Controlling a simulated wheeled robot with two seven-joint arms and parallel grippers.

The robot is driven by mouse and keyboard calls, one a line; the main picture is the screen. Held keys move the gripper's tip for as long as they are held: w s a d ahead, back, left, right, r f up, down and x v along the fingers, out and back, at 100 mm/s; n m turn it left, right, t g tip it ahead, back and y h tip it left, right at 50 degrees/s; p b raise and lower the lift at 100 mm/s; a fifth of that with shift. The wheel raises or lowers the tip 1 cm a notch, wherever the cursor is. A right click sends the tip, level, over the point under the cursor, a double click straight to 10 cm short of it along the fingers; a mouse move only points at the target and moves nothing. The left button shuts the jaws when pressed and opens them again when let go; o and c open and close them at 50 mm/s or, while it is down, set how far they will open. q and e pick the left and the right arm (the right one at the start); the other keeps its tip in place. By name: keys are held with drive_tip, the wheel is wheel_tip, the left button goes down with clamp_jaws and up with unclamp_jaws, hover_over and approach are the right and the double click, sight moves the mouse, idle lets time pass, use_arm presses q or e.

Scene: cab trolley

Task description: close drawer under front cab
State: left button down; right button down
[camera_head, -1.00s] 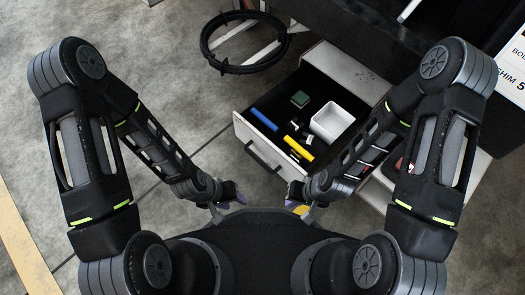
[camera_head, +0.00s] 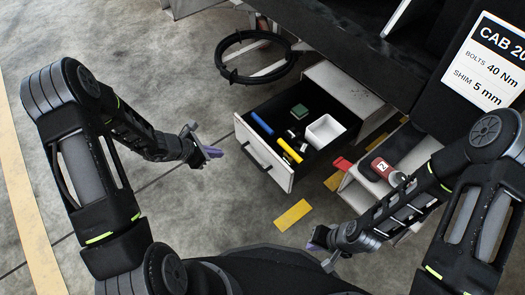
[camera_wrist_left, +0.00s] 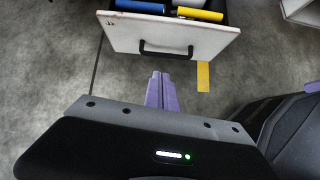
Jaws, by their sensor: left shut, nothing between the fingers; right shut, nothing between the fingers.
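The open drawer (camera_head: 279,167) has a white front with a dark handle (camera_head: 256,156) and sticks out below the dark cab. In the left wrist view the drawer front (camera_wrist_left: 205,42) and handle lie ahead of the purple fingertips (camera_wrist_left: 161,76). My right gripper (camera_head: 317,240) is shut and empty, in front of the drawer to its lower right, over the floor.
A sign (camera_head: 487,62) stands above. Yellow tape (camera_head: 293,215) marks the floor, which is clear at left.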

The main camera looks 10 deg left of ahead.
use_arm(q)
drive_tip(key=shift+w+d+r+n+t+h, duration=0.15)
drive_tip(key=shift+w+d+r+n+t, duration=0.1)
drive_tip(key=shift+w+r+n, duration=0.25)
drive_tip(key=shift+w+d+r+n+t+h, duration=0.2)
drive_tip(key=shift+w+r+n+t, duration=0.1)
drive_tip(key=shift+w+r, duration=0.2)
drive_tip(key=shift+f, duration=0.1)
drive_tip(key=b, duration=0.4)
approach(256, 139)
drive_tip(key=x, duration=0.5)
drive_tip(key=shift+w+a+f, duration=0.1)
drive_tip(key=shift+a+f, duration=0.05)
drive_tip(key=shift+f, duration=0.5)
drive_tip(key=shift+w+d, duration=0.25)
drive_tip(key=shift+w, duration=0.05)
drive_tip(key=shift+w+d, duration=0.1)
